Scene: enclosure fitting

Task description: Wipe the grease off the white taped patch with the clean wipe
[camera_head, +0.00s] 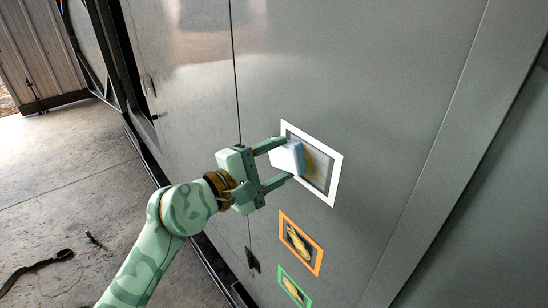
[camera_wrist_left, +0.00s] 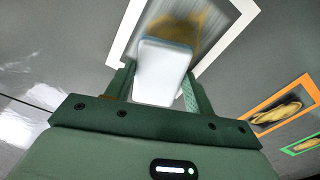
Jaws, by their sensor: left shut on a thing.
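The white taped patch (camera_head: 338,168) is a white tape frame on the grey enclosure panel, with a yellowish-brown grease smear (camera_head: 317,164) inside it. The smear also shows in the left wrist view (camera_wrist_left: 188,37). My left gripper (camera_head: 281,164) is shut on the pale blue-white wipe (camera_head: 291,156), a block-shaped pad. The pad is at the left part of the patch and covers some of it. In the left wrist view the pad (camera_wrist_left: 162,72) overlaps the lower edge of the patch; whether it touches the panel I cannot tell. My right gripper is not in view.
Below the white patch, an orange taped patch (camera_head: 281,216) and a green taped patch (camera_head: 281,269) each hold a yellowish smear. A small black latch (camera_head: 252,260) sits on the panel. A dark strap (camera_head: 36,266) lies on the concrete floor at left.

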